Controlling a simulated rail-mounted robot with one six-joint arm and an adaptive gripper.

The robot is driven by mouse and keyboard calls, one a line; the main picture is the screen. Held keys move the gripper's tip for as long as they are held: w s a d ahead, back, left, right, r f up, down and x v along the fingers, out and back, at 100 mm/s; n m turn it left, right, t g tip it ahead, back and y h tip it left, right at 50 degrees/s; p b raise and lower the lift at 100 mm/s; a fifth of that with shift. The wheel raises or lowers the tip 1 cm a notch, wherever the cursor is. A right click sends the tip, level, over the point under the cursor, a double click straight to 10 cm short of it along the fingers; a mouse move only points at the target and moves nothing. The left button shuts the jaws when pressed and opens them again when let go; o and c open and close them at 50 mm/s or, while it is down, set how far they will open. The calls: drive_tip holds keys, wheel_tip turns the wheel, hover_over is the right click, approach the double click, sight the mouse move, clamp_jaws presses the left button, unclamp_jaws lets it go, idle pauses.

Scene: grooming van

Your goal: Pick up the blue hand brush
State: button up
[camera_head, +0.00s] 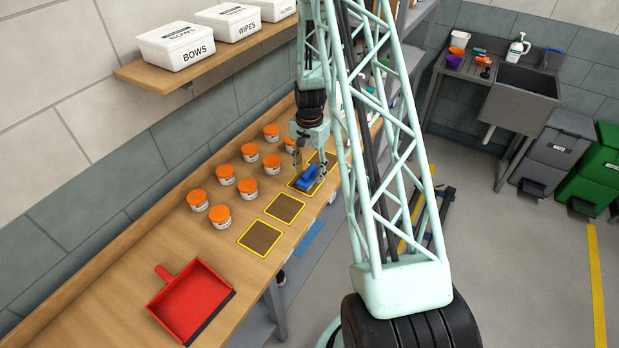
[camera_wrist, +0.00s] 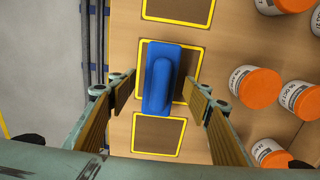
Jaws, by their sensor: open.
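The blue hand brush (camera_head: 307,177) lies on a yellow-bordered dark square (camera_head: 293,184) on the wooden bench. My gripper (camera_head: 311,167) is above the brush, pointing down. In the wrist view my open gripper (camera_wrist: 161,88) has one finger on each side of the brush, with a gap on both sides. Whether the fingertips are down at brush height is hard to tell.
Several orange-lidded jars (camera_head: 272,164) stand left of the brush, along the wall side. Two empty marked squares (camera_head: 285,208) lie nearer on the bench. A red dustpan (camera_head: 191,301) lies at the near end. A shelf (camera_head: 205,62) with white boxes hangs above the bench.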

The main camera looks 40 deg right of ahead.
sight(310, 170)
drive_tip(key=shift+c, duration=0.3)
drive_tip(key=c, duration=1)
drive_tip(key=shift+o, duration=0.2)
drive_tip(key=shift+r, duration=0.15)
drive_tip(key=shift+r+b, duration=0.4)
drive_tip(key=shift+r, duration=0.85)
drive_tip(key=shift+s+r, duration=0.15)
drive_tip(key=shift+r, duration=0.2)
drive_tip(key=s+a+b, duration=0.1)
drive_tip(key=s+a, duration=0.2)
drive_tip(key=s, duration=0.4)
drive_tip(key=s+a+r+b, duration=0.1)
drive_tip(key=s+a+b, duration=0.1)
drive_tip(key=s+a, duration=0.2)
drive_tip(key=s, duration=0.2)
drive_tip(key=shift+s+a+r, duration=0.25)
drive_tip(key=shift+s, duration=0.15)
